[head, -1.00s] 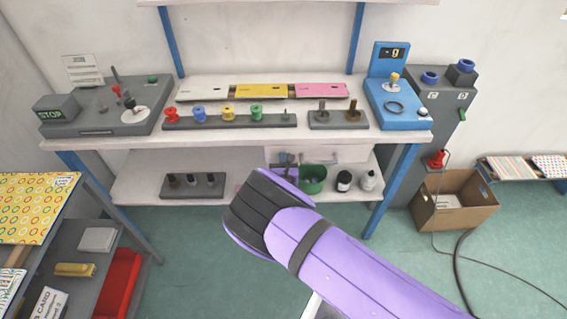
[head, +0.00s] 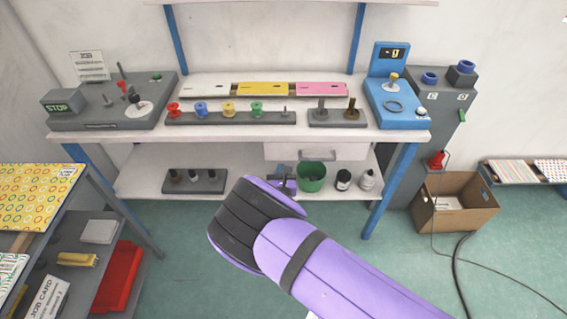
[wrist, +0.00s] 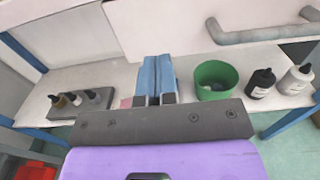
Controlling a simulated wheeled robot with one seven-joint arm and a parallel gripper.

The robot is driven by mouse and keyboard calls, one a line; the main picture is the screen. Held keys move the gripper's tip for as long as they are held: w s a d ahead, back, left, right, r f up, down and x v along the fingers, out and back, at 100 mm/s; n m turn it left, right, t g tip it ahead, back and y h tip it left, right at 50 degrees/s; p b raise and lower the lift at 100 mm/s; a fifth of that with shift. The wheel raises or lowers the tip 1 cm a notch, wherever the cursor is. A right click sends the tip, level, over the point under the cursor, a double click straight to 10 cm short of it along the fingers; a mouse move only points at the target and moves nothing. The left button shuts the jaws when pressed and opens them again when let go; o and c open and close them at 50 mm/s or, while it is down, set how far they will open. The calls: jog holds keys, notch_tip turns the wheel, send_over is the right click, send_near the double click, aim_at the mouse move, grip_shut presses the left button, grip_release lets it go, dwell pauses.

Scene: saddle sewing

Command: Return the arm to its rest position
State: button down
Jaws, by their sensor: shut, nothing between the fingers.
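My arm, purple with a dark grey band, reaches up from the bottom right in the head view. My gripper (head: 284,182) is small there, partly hidden by my wrist, in front of the bench's lower shelf. In the wrist view my gripper (wrist: 154,98) shows two blue fingers side by side, closed together and empty. The fingers point toward the lower shelf (wrist: 95,72), left of a green tub (wrist: 216,78). I cannot tell how far they are from the shelf.
The drawer (head: 316,151) with a grey handle (wrist: 262,36) hangs above the lower shelf. Dark and white bottles (head: 343,180) stand right of the tub. A bottle rack (head: 194,181) is at left. A cardboard box (head: 455,203) stands on the floor at right. Floor between is clear.

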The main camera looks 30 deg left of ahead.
jog(key=v, duration=0.7)
jog(key=shift+d, duration=0.15)
